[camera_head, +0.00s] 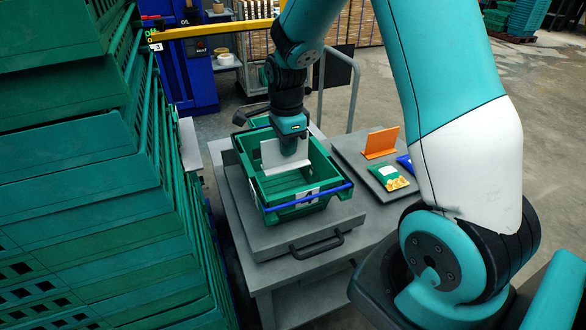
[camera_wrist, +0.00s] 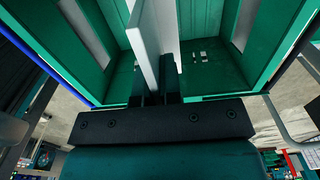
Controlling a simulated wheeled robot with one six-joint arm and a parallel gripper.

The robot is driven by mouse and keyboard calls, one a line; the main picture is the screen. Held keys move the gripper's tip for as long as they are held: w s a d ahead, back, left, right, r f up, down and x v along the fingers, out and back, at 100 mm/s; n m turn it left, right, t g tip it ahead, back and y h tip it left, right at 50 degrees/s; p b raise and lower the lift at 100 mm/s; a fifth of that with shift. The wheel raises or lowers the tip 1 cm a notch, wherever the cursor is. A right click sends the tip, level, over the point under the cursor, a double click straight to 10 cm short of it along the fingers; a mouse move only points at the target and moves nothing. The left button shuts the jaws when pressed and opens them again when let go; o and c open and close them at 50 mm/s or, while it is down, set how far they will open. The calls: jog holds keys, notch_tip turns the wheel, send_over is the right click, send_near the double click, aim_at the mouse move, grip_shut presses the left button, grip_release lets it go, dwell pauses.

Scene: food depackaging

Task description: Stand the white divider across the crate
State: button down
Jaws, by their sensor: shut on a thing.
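The white divider (camera_head: 285,156) stands upright inside the green crate (camera_head: 304,204), across its width, in the head view. My gripper (camera_head: 289,146) reaches down into the crate from above and is shut on the divider's upper part. In the wrist view the divider (camera_wrist: 151,45) runs up between the two dark fingers of my gripper (camera_wrist: 157,80), and the crate's green walls (camera_wrist: 205,20) are on both sides. Whether the divider's lower edge touches the crate floor is hard to tell.
The crate sits on a grey cart (camera_head: 259,236) with a dark handle. To the right, a grey tray (camera_head: 348,149) holds an orange divider (camera_head: 381,142), a green-yellow food packet (camera_head: 388,178) and a blue packet (camera_head: 405,163). Stacked green crates (camera_head: 75,165) fill the left side.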

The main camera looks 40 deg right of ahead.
aim_at(288, 163)
notch_tip(288, 163, down, 8)
dwell(0.4)
jog(key=shift+f, duration=0.15)
jog(key=c, duration=1.3)
grip_release()
